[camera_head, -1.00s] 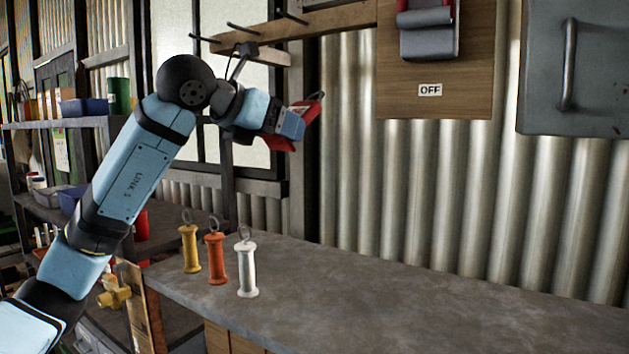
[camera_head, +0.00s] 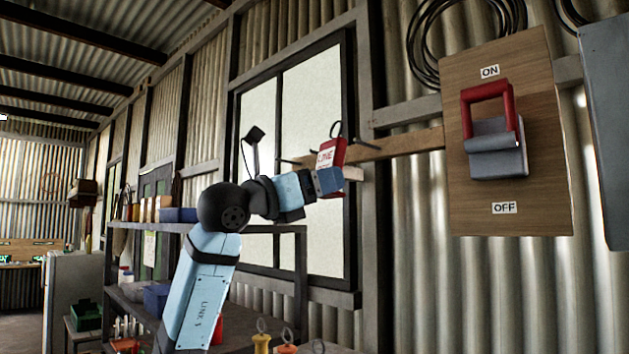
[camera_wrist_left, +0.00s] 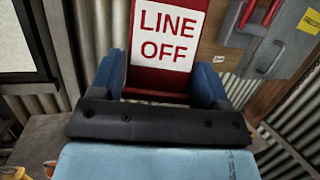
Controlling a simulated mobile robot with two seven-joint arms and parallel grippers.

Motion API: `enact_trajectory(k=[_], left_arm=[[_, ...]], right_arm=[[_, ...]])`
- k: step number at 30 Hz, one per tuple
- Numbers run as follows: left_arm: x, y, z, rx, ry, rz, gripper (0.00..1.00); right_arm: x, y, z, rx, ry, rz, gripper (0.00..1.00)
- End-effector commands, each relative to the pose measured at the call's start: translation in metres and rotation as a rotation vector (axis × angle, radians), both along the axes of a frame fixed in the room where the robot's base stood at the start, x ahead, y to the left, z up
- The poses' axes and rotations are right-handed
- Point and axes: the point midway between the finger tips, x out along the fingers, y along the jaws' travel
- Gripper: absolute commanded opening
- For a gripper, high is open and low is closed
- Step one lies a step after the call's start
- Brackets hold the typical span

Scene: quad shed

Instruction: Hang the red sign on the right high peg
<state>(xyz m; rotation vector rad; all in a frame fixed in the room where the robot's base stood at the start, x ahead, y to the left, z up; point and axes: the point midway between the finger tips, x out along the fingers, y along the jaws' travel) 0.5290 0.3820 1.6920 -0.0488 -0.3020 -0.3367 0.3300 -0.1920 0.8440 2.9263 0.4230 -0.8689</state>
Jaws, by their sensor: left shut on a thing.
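The red sign (camera_head: 333,153) has a white label, which reads LINE OFF in the left wrist view (camera_wrist_left: 163,38), and a dark hanging loop on top. My left gripper (camera_head: 326,182) is shut on its lower part and holds it nearly upright. In the left wrist view the blue fingers of this gripper (camera_wrist_left: 160,80) sit on both sides of the sign. The right peg (camera_head: 364,145) sticks out of the wooden rail (camera_head: 405,146), just right of the sign's loop in the head view. I cannot tell the gap in depth. My right gripper is not in view.
A wooden board with a red-handled switch (camera_head: 497,150) is right of the rail, beside a grey cabinet (camera_head: 608,130). Another peg (camera_head: 291,161) is left of the sign. Yellow, orange and white ringed handles (camera_head: 262,343) stand low in front.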

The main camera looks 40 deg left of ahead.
Motion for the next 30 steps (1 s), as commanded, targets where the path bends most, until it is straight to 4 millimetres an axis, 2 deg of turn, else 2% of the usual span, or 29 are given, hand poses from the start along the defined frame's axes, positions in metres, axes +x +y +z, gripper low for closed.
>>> enact_trajectory(k=[30], left_arm=[[0.062,-0.005,-0.005,-0.001,0.002,-0.002,0.41]], right_arm=[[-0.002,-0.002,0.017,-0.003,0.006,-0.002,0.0]])
